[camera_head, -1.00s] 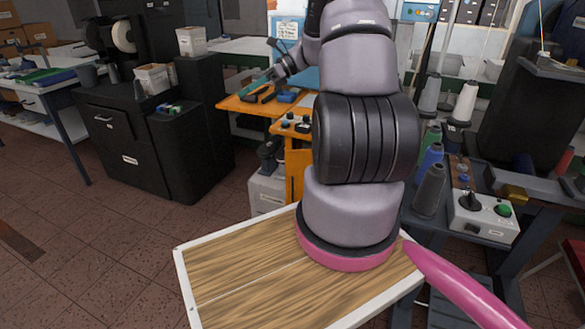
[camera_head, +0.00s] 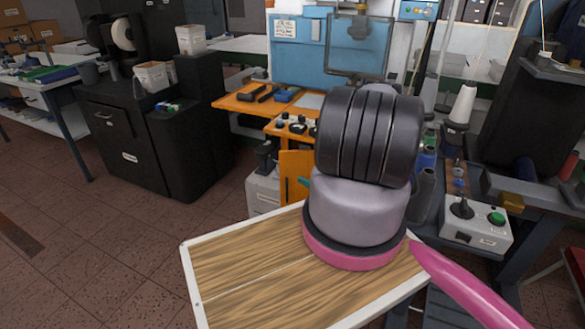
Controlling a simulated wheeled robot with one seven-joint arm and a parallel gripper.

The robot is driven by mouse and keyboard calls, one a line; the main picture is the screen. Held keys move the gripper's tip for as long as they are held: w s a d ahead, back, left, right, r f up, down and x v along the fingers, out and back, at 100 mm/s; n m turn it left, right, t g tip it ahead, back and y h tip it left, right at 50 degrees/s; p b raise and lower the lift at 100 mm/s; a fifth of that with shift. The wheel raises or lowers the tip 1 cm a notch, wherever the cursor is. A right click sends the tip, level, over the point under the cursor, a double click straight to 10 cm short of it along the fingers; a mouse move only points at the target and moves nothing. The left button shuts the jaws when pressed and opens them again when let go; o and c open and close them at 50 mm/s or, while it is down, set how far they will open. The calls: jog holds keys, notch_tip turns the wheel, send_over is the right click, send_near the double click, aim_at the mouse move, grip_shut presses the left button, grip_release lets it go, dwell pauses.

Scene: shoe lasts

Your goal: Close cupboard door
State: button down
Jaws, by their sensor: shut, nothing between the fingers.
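An orange upright panel (camera_head: 291,178), likely the cupboard door, stands below the orange workbench top (camera_head: 238,105). My arm covers its right side, so I cannot tell how far open it is. Of my gripper, only a small teal tip (camera_head: 303,182) shows, at the left of my arm in front of the orange panel. The rest of my gripper is hidden behind my arm. The tip overlaps the panel in the picture; I cannot tell whether they touch. I see nothing held at the visible tip.
A black cabinet (camera_head: 125,150) stands to the left of the orange bench. A grey box (camera_head: 263,193) sits on the floor below it. A control box with a green button (camera_head: 478,228) and thread spools (camera_head: 462,105) stand to the right. Tiled floor at the left is clear.

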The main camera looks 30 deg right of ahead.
send_near(280, 163)
jog(key=w+a, duration=0.1)
jog(key=a, duration=0.3)
jog(key=w, duration=0.1)
jog(key=w+d, duration=0.1)
jog(key=w, duration=0.1)
jog(key=shift+w+d, duration=0.25)
jog(key=shift+d, duration=0.05)
jog(key=shift+w+d, duration=0.25)
jog(key=shift+w, duration=0.2)
